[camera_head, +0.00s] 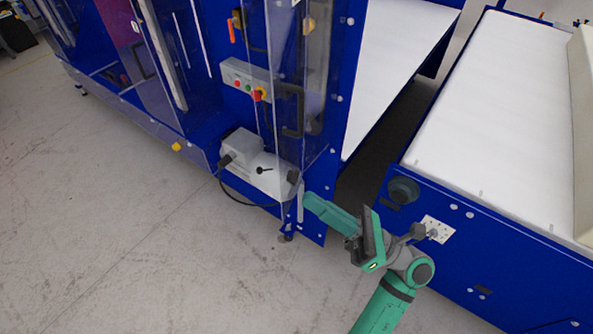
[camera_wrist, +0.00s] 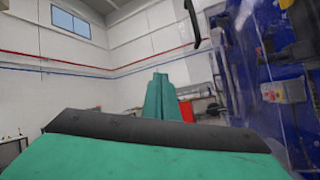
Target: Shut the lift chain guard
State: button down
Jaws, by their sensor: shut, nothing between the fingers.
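The lift chain guard (camera_head: 313,65) appears to be the tall clear panel with a black handle (camera_head: 291,112) on the blue machine. It seems to stand out at an angle from the blue frame; how far it is open is hard to tell. My gripper (camera_head: 310,202) is shut and empty, with its green fingers pointing left near the panel's lower end. Whether it touches the panel cannot be told. In the wrist view my green fingers (camera_wrist: 157,98) are together, and a clear panel (camera_wrist: 240,75) stands to their right.
A control box (camera_head: 247,79) with buttons sits left of the handle. A grey motor (camera_head: 241,146) with a black cable is below it. A blue conveyor with a white belt (camera_head: 490,90) stands at right, across a narrow gap. The grey floor (camera_head: 120,230) at left is clear.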

aim_at(281, 167)
jog(key=w+d+n+g+h, duration=0.1)
jog(key=w+d+n+h, duration=0.25)
jog(key=d+h, duration=0.4)
jog(key=shift+n+y, duration=0.25)
jog(key=shift+y, duration=0.5)
jog(key=x, duration=1.2)
jog(key=shift+a+f, duration=0.15)
jog(key=shift+a, duration=0.05)
jog(key=shift+w+a, duration=0.1)
jog(key=shift+w, duration=0.1)
